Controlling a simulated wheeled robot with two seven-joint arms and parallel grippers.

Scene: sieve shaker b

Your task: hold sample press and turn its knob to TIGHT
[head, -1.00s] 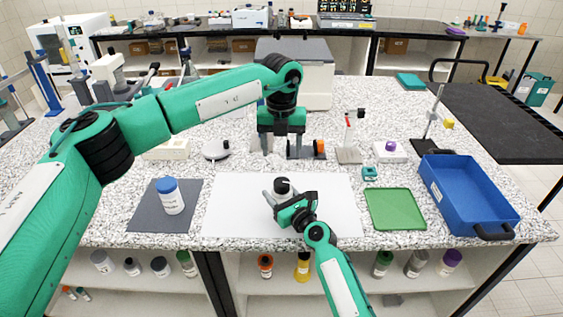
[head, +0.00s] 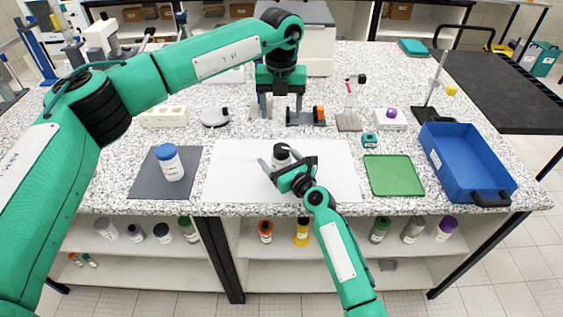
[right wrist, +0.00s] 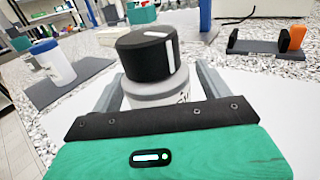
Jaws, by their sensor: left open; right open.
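The sample press (head: 281,158) stands upright on a white mat, with a black knob on a pale body. The right wrist view shows the knob (right wrist: 147,54) with a white mark on its side; part of the press's lettering is turned away. My right gripper (head: 284,164) is open, low over the mat, with its fingers on either side of the press body. Whether they touch it I cannot tell. My left gripper (head: 276,106) is open and empty, pointing down behind and above the press.
A blue-lidded jar (head: 170,164) stands on a dark mat at left. A green tray (head: 394,175) and a blue bin (head: 465,165) are at right. An orange-knobbed device (head: 318,115) and a small stand (head: 349,120) are behind. The white mat (head: 225,180) is otherwise clear.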

